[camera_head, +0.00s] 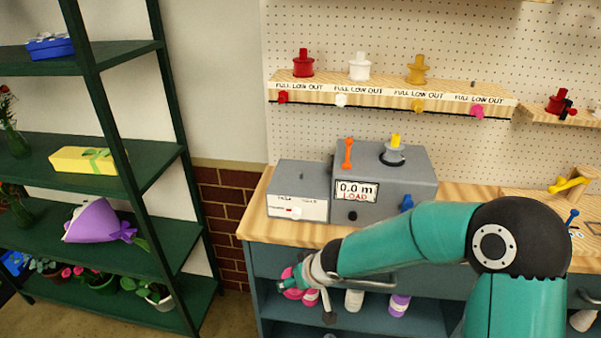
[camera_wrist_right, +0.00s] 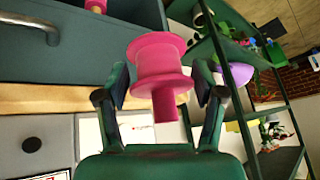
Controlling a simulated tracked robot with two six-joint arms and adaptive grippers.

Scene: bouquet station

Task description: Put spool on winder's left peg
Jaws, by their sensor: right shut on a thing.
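A pink spool (camera_wrist_right: 160,66) with a wide flange and a narrow stem is held between the two fingers of my right gripper (camera_wrist_right: 164,92). In the head view my right gripper (camera_head: 305,272) is in front of the bench's front edge, below the counter top, with the pink spool (camera_head: 290,278) at its tip. The winder (camera_head: 380,208) is a grey box with a "0.0 m LOAD" display, standing on the counter behind and above the gripper. On its top are an orange upright (camera_head: 348,153) and a round hub with a yellow top (camera_head: 396,142).
A lower grey box (camera_head: 298,205) stands left of the winder. A wooden shelf (camera_head: 330,91) above carries red, white and yellow spools; its pink place looks empty. Bottles and pink items sit in the bench's open shelf (camera_head: 285,325). A green rack (camera_head: 140,150) stands left.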

